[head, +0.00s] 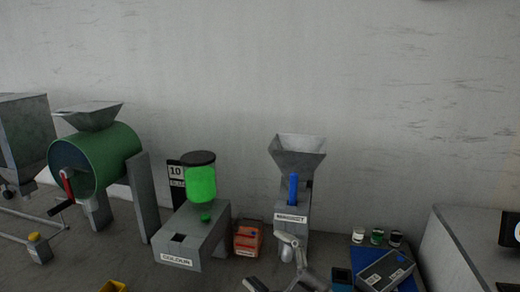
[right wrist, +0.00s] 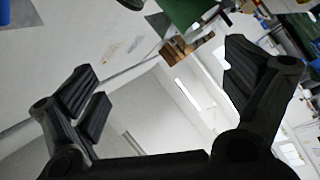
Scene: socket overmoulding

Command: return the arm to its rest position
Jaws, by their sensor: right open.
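My right gripper (right wrist: 165,100) is open and empty in the right wrist view, its two dark ribbed fingers wide apart with only the room behind them. In the head view, part of a light grey and dark arm (head: 290,250) of mine shows at the bottom centre, in front of the grey hopper machine; its fingertips are hard to make out there. My left gripper does not show in either view.
A grey hopper machine (head: 298,160) stands behind the arm. Left of it are an orange box (head: 247,240), a colour machine with a green container (head: 201,184) and a green drum (head: 115,155). Right are small jars (head: 377,237) and a grey box (head: 385,271).

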